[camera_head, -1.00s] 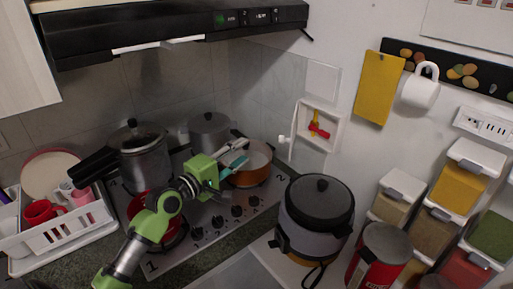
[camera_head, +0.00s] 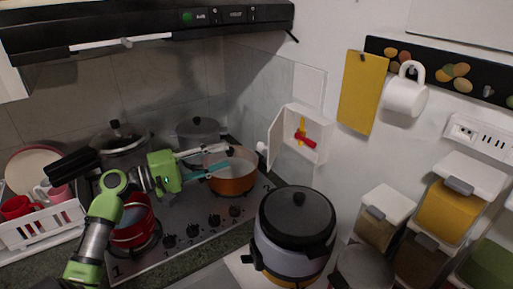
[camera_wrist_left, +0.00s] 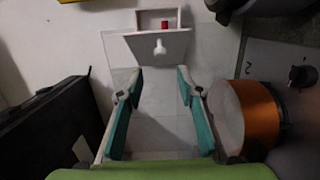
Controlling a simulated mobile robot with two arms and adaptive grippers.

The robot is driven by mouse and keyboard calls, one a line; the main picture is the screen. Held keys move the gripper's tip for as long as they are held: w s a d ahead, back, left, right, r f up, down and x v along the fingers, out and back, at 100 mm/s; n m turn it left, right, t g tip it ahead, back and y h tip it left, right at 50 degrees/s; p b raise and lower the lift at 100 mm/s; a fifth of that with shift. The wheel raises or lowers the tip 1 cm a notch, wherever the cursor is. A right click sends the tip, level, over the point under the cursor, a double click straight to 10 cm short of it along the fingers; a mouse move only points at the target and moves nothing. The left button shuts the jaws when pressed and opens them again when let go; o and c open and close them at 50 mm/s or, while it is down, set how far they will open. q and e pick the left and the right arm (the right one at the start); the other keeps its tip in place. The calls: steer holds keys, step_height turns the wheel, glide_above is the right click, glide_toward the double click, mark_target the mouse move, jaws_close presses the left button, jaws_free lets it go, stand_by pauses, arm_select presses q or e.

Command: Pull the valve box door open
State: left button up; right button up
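The white valve box (camera_head: 318,120) is set in the wall, with a yellow and red valve (camera_head: 302,134) inside. Its white door (camera_head: 277,138) stands open, swung out to the left, with a white knob (camera_head: 262,147) on its outer face. In the left wrist view the door (camera_wrist_left: 135,45) and knob (camera_wrist_left: 159,46) show ahead, beyond the fingertips. My left gripper (camera_head: 229,157) is open and empty, left of the knob and apart from it; its spread fingers (camera_wrist_left: 159,75) show in the wrist view. My right gripper is not in view.
An orange pot (camera_head: 233,182) stands on the stove close under my left gripper. A rice cooker (camera_head: 294,225) stands below the valve box. A red pot (camera_head: 135,222) and other pots are on the stove. A yellow board (camera_head: 360,92) hangs right of the box.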

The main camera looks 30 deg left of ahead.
mark_target(270, 136)
arm_select(q)
steer(key=p+x, duration=0.1)
steer(key=x, duration=1)
steer(key=shift+p, duration=0.3)
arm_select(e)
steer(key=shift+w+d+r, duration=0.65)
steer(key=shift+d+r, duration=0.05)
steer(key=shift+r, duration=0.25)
arm_select(q)
jaws_close()
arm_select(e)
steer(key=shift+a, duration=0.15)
